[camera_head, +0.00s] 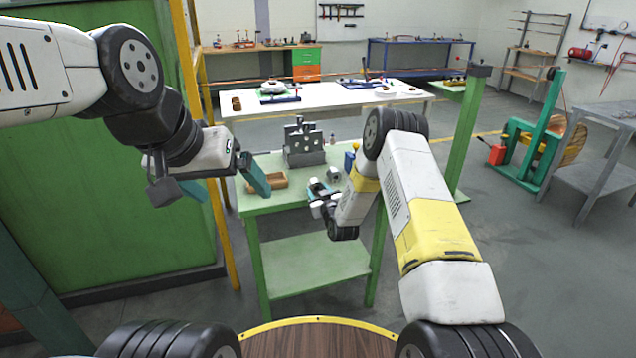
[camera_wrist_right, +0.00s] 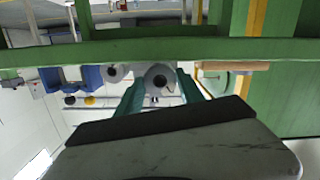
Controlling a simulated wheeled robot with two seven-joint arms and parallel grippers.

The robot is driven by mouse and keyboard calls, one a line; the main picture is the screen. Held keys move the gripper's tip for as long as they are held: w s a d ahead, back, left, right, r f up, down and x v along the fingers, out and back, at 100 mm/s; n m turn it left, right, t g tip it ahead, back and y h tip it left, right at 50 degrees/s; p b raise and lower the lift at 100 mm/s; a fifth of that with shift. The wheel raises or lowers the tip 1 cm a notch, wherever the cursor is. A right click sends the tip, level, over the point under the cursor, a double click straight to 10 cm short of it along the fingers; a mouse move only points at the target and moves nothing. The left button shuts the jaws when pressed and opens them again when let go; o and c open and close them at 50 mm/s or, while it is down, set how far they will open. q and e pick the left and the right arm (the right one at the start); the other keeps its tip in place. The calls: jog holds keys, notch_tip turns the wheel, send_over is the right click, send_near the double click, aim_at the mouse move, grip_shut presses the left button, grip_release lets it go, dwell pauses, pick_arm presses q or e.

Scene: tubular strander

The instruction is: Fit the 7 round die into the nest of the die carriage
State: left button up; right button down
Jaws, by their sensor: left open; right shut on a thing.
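A grey metal block with round holes (camera_head: 303,145), which looks like the die carriage, stands upright at the back of the green table. My right gripper (camera_head: 320,190) is low over the table's front right part, in front of the block. In the right wrist view its teal fingers are shut on a grey round die (camera_wrist_right: 159,77) with a dark centre hole. In the head view the held die is too small to make out clearly. My left gripper (camera_head: 232,190) is open and empty, at the table's left edge. Markings on the die cannot be read.
A wooden tray (camera_head: 268,181) lies on the green table (camera_head: 262,204) between my grippers. A small grey round piece (camera_head: 334,174) and a blue container (camera_head: 350,160) are at its right. A green cabinet (camera_head: 110,190) stands close on the left.

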jog(key=c, duration=0.7)
grip_release()
jog(key=shift+o, duration=0.2)
jog(key=shift+s, duration=0.1)
jog(key=v, duration=0.7)
jog(key=shift+s, duration=0.35)
jog(key=shift+d, duration=0.1)
